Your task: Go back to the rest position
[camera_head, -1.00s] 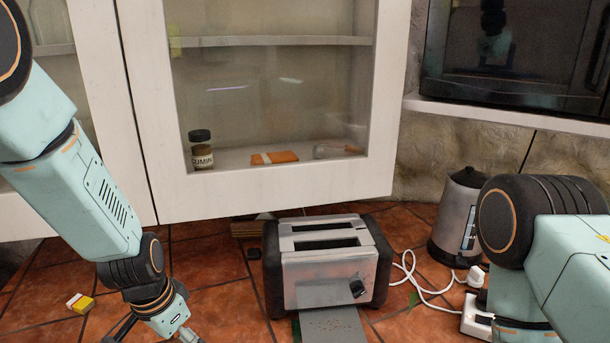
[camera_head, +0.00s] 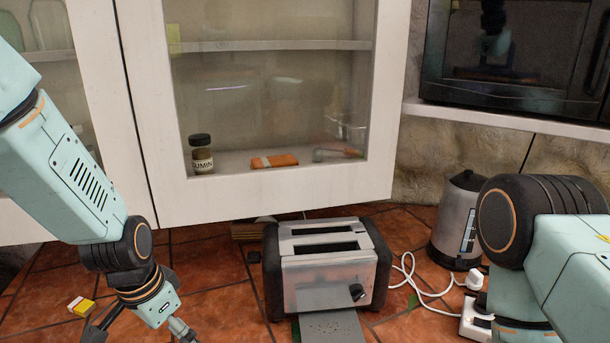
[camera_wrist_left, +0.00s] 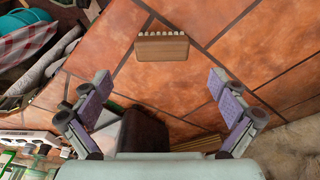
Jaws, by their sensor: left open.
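My left gripper (camera_head: 143,332) is low at the left of the head view, over the tiled counter, with its fingertips cut off by the lower edge. In the left wrist view its two fingers (camera_wrist_left: 162,98) stand wide apart with nothing between them. A small wooden block with a pale toothed edge (camera_wrist_left: 162,48) lies on the tiles beyond the fingertips, apart from them. My right arm shows at the right of the head view, but its gripper is out of view.
A metal toaster (camera_head: 329,268) stands right of my left gripper. A kettle (camera_head: 457,220) and white cable are farther right. A glass-fronted cabinet (camera_head: 142,110) hangs above the counter. A small yellow-white box (camera_head: 81,306) lies left. A checked cloth (camera_wrist_left: 25,42) is at the wrist view's upper left.

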